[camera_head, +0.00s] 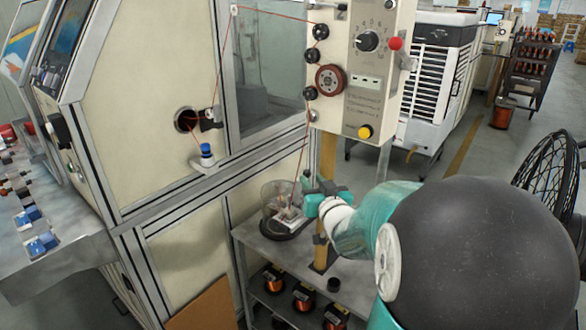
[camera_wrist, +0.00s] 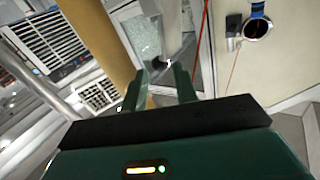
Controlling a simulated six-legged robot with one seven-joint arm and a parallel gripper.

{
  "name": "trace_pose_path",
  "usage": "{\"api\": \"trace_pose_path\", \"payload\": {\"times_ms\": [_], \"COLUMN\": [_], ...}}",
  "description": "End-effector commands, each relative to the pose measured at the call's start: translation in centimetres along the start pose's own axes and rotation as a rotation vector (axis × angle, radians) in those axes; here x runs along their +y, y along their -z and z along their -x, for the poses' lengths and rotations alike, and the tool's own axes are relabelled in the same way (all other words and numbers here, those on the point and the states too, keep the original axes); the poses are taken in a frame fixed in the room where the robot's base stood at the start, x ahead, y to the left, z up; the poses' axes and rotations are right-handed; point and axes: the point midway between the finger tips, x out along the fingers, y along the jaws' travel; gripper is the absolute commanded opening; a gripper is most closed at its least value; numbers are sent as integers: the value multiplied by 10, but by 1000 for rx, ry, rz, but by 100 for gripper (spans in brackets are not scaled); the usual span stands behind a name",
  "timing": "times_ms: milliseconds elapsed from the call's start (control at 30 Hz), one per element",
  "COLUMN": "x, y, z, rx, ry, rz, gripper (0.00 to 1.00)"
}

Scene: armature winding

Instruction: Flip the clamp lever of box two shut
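A cream box (camera_head: 365,85) with a dial, a red knob and a yellow button is mounted on a tan post. I see no label reading box two, and I cannot pick out its clamp lever with certainty. My gripper (camera_head: 312,192) is low, below the box and beside a clear round container (camera_head: 283,212) on a grey shelf. In the wrist view my gripper (camera_wrist: 160,80) has its two teal fingers apart. A small grey bar-like part (camera_wrist: 182,50) shows just beyond the fingertips; I cannot tell whether they touch it. The head view shows the fingers only small.
A red wire (camera_head: 302,150) runs from the box's pulleys down to the container. The tan post (camera_head: 327,170) stands close to my gripper. A cream machine cabinet (camera_head: 140,100) is at left. Copper spools (camera_head: 303,295) sit on the lower shelf.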

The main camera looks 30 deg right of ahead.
Motion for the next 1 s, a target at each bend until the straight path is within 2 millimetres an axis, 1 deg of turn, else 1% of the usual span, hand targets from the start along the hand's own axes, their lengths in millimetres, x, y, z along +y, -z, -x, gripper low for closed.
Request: {"api": "trace_pose_path", "payload": {"times_ms": [33,200,400,600,833,867,1000], "x": [1,0,0,0,0,0,0], "y": [0,0,0,0,0,0,0], "z": [-8,-32,-55,-65,-65,-65,-65], "rx": [2,1,1,0,0,0,0], "ry": [-1,0,0,0,-1,-1,-1], "rz": [-5,-6,-4,-2,0,0,0], "gripper": [29,29,29,29,29,28,0]}}
